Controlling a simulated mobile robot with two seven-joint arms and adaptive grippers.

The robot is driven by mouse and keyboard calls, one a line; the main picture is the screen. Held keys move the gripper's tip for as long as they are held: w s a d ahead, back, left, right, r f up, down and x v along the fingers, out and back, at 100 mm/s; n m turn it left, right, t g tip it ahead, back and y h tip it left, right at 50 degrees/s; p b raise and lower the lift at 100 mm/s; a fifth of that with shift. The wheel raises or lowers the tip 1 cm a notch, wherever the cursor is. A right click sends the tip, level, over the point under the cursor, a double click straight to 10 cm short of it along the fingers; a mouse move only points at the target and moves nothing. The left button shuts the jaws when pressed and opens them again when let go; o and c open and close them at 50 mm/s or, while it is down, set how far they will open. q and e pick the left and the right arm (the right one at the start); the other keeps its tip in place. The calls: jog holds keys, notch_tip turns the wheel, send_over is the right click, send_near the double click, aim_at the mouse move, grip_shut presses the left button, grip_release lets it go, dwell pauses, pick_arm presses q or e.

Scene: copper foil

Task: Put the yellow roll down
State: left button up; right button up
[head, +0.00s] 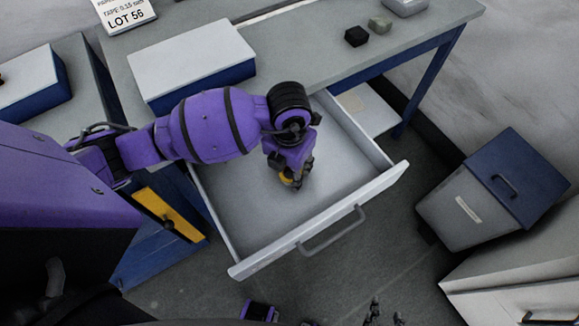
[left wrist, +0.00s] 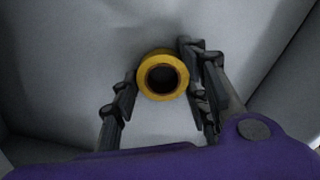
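The yellow roll (left wrist: 163,75) is a short ring with a dark hole, and in the left wrist view it sits between the two fingers of my left gripper (left wrist: 162,80). The fingers meet its two sides. In the head view my left gripper (head: 291,178) points down inside the open drawer (head: 240,205), with a bit of the roll showing below it. Whether the roll touches the drawer floor I cannot tell. My right gripper (head: 386,313) shows only in part at the bottom edge, its dark fingers apart and nothing between them.
The drawer's front panel with its handle (head: 333,231) is pulled out from under the grey bench (head: 290,50). A white-topped blue box (head: 190,60), a black block (head: 356,36) and a greenish block (head: 380,24) stand on the bench. A blue-lidded bin (head: 490,190) is at right. The drawer floor around the gripper is bare.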

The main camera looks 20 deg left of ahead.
aim_at(289, 175)
pick_arm(q)
jog(key=shift+o, duration=1.2)
jog(key=shift+r, duration=0.15)
jog(key=shift+r, duration=0.35)
notch_tip(289, 175, up, 11)
jog(key=p, duration=0.1)
jog(key=shift+r, duration=0.2)
